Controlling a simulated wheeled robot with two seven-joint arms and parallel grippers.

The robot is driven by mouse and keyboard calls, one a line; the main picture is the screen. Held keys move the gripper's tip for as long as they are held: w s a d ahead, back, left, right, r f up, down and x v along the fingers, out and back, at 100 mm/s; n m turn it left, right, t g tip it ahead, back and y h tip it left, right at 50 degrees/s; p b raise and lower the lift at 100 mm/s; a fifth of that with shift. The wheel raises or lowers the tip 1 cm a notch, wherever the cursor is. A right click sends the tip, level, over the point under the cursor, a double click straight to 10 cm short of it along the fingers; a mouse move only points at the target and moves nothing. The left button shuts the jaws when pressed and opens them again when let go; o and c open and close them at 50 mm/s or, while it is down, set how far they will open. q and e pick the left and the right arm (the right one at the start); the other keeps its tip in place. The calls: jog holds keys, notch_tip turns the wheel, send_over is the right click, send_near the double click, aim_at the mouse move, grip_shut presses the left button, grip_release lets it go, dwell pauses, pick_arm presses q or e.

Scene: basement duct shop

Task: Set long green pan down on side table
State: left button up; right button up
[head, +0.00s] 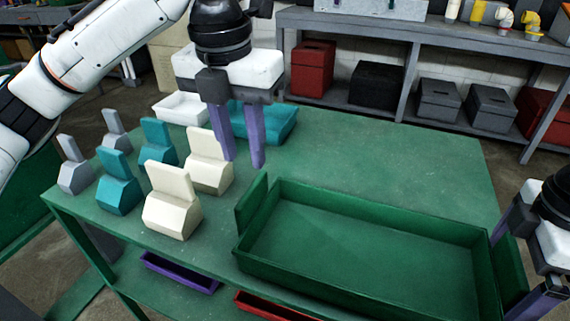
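The long green pan (365,212) is a shallow, empty rectangular tray with an upright plate at each end. It appears to rest on the green table (400,150), close to the front edge. My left gripper (243,163) has two purple fingers pointing down with a gap between them. It is empty, above and behind the pan's left end plate (251,204), and apart from it. My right gripper (523,262) is at the right picture edge, its purple fingers spread on either side of the pan's right end plate (510,272). Contact there is unclear, and part of this gripper is cut off.
Several grey, teal and cream angled blocks (172,202) stand on the table's left. A white tray (182,107) and teal tray (277,122) lie behind them. A purple tray (180,272) and red tray (270,306) sit below. A shelf (400,28) stands behind. The table's back right is clear.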

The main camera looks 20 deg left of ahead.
jog(key=shift+r, duration=0.15)
pick_arm(q)
notch_tip(320, 180, up, 2)
jog(key=shift+s, duration=0.1)
pick_arm(e)
notch_tip(320, 180, up, 12)
jog(key=shift+f, duration=0.15)
dwell(0.4)
